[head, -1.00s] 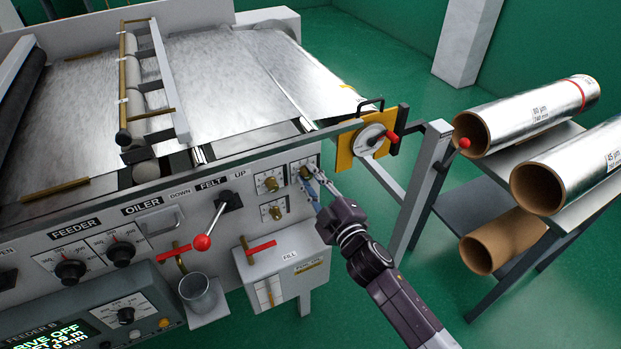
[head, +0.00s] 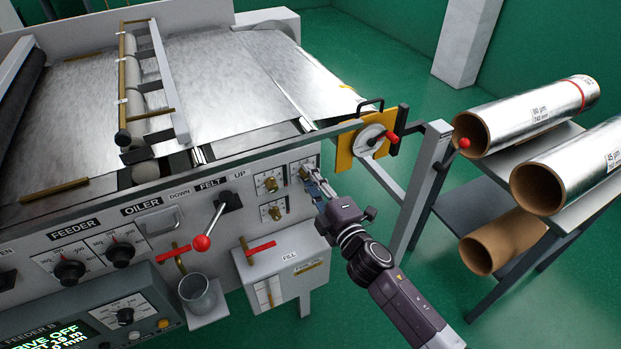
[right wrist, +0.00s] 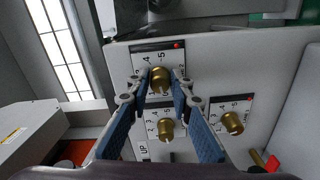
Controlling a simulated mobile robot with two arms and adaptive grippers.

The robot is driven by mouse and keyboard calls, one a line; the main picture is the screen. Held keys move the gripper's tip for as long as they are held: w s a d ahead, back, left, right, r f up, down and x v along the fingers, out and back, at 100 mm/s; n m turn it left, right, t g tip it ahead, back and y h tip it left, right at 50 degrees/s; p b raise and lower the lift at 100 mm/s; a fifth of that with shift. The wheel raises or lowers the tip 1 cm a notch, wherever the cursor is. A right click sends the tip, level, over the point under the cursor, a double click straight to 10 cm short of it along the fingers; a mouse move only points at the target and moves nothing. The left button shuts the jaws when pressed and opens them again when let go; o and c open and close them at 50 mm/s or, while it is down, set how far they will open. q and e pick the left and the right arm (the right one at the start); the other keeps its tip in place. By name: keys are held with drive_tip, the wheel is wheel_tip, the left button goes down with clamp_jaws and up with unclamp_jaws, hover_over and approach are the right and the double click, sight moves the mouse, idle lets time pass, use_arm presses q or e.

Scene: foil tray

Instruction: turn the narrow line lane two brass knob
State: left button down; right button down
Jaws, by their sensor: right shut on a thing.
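Three small brass knobs with numbered white dial plates sit on the grey machine panel. The upper right knob (head: 304,171) is between the fingertips of my right gripper (head: 309,178), which is shut on it; the fingers partly cover its dial in the head view. In the right wrist view this knob (right wrist: 160,79) shows between the blue-padded fingers (right wrist: 160,88). The upper left knob (head: 270,184) and lower knob (head: 275,213) are untouched. My left gripper is out of view.
A grey FILL box (head: 290,262) with a red lever juts out below the knobs. A red-tipped felt lever (head: 202,242) stands to the left. A yellow plate with a handwheel (head: 370,141) is at the right, beside a grey post. Foil rolls (head: 530,112) lie on a rack farther right.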

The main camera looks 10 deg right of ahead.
drive_tip(key=c, duration=1.7)
unclamp_jaws()
drive_tip(key=v, duration=1.2)
drive_tip(key=shift+f, duration=0.1)
